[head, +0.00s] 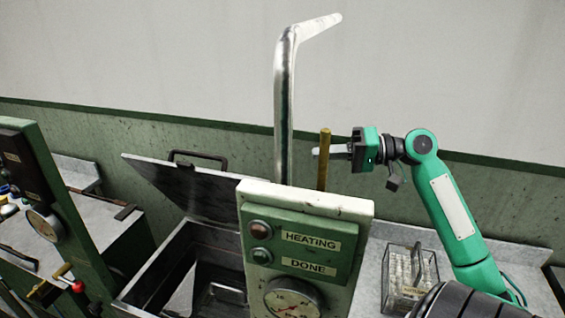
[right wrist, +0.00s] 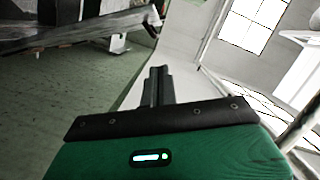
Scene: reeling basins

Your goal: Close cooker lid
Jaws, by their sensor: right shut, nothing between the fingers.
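The cooker (head: 166,277) is an open metal basin at the lower middle of the head view. Its flat grey lid (head: 160,178) is raised and tilted up at the back, with a dark handle (head: 200,156) on its upper side. My right gripper (head: 318,152) is shut and empty, right of the lid and behind the control panel, pointing left near a brass rod. In the right wrist view the shut fingers (right wrist: 157,85) show at the centre, and a grey metal shape at upper left may be the lid. My left gripper is not in view.
A control panel (head: 307,199) with lamps and a gauge stands in front. A tall bent metal pipe (head: 284,100) and the brass rod (head: 324,165) rise between the lid and my right gripper. A glass container (head: 409,280) stands on the right counter. Another panel stands at left.

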